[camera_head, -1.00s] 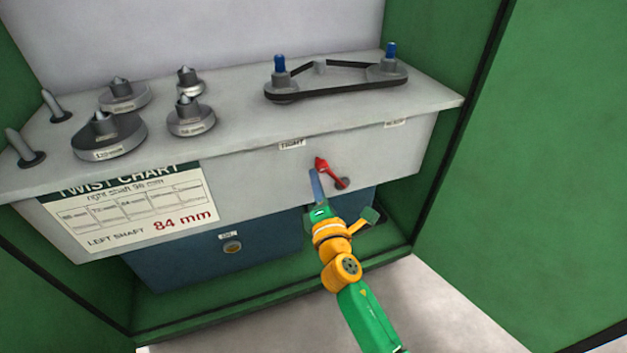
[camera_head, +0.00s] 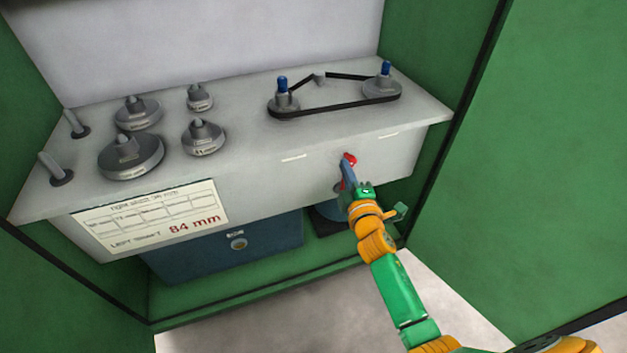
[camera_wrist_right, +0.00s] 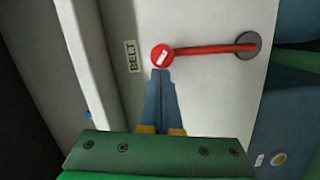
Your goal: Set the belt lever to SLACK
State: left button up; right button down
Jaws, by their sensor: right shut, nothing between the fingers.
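The belt lever is a red arm with a round red knob (camera_head: 349,158) on the front face of the grey bench; in the head view my fingers hide much of it. In the right wrist view the knob (camera_wrist_right: 162,56) lies beside a BELT label (camera_wrist_right: 131,57), and the arm runs right to a dark round pivot (camera_wrist_right: 248,45). The lever stands roughly upright, between the two side labels. My right gripper (camera_head: 347,168) is shut and empty, its blue fingertips at the knob, seemingly touching it. My left gripper is not in view.
The belt (camera_head: 335,105) loops around two blue-topped spindles on the bench top. Several grey pulleys (camera_head: 130,157) stand at left. A chart (camera_head: 150,218) hangs on the front. A blue box (camera_head: 225,245) sits below. Green walls (camera_head: 540,170) close the sides.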

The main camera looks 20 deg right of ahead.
jog(key=shift+d+r+m+p, duration=0.2)
jog(key=shift+d+m+p, duration=0.2)
jog(key=shift+d, duration=0.2)
jog(key=shift+d+r+m+p, duration=0.2)
jog(key=shift+d+m+p, duration=0.1)
jog(key=shift+d+m, duration=0.25)
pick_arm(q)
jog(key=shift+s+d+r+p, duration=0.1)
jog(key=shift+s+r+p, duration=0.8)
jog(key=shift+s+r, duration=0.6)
pick_arm(e)
jog(key=d+f+m+y, duration=0.1)
jog(key=d+f+m, duration=0.1)
jog(key=d+m, duration=0.2)
jog(key=shift+w+d+g, duration=0.15)
jog(key=shift+d+g, duration=0.25)
jog(key=shift+d, duration=0.6)
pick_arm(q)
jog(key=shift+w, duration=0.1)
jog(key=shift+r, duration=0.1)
pick_arm(e)
jog(key=shift+r, duration=0.1)
